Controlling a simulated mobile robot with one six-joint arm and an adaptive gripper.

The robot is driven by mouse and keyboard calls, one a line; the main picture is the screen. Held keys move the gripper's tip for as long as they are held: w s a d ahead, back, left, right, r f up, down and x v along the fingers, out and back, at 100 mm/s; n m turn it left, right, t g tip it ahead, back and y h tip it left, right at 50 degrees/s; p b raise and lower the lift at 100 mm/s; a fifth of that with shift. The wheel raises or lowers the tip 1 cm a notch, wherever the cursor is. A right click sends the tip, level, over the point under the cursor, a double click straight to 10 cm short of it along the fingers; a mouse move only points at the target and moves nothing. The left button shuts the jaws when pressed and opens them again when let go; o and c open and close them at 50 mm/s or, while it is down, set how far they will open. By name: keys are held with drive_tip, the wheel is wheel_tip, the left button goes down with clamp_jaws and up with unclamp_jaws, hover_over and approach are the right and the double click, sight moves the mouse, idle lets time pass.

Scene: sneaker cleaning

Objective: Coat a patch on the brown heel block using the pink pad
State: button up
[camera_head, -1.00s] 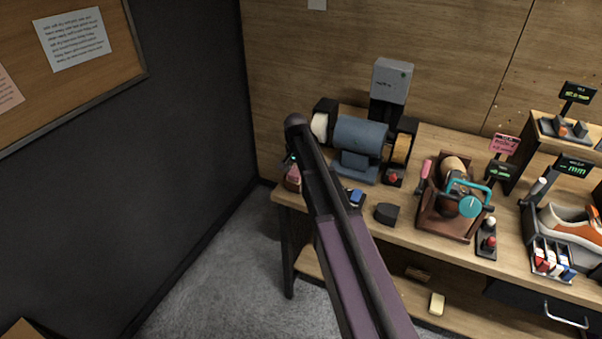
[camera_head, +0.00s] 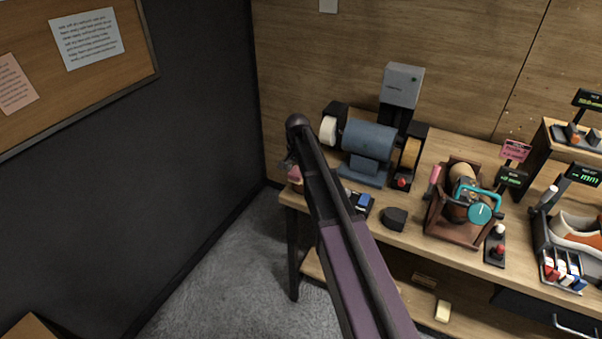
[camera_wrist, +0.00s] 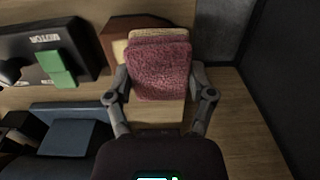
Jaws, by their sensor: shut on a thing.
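The pink pad (camera_wrist: 160,68) is fuzzy and has a tan layer along its far edge. In the wrist view it sits between the two fingers of my gripper (camera_wrist: 162,92), which is shut on it. In the head view a bit of pink (camera_head: 295,173) shows at the left end of the bench, beside the end of my arm, which hides most of the gripper. A brown angular block (camera_wrist: 122,32) with a tan face lies just behind the pad, partly covered by it. I cannot tell whether pad and block touch, and no coated patch is visible.
A blue grinder (camera_head: 367,140) with side wheels stands to the right of my gripper. A dark block (camera_head: 394,219) and a brown shoe fixture (camera_head: 437,218) stand further right. A dark wall (camera_head: 190,130) is close on the left.

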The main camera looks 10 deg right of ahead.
drive_tip(key=shift+w+a, duration=0.45)
drive_tip(key=shift+a, duration=0.15)
drive_tip(key=shift+r+p, duration=2.95)
drive_tip(key=shift+p, duration=0.05)
drive_tip(key=shift+r, duration=0.1)
drive_tip(key=shift+r+p, duration=1.4)
drive_tip(key=shift+p, duration=0.1)
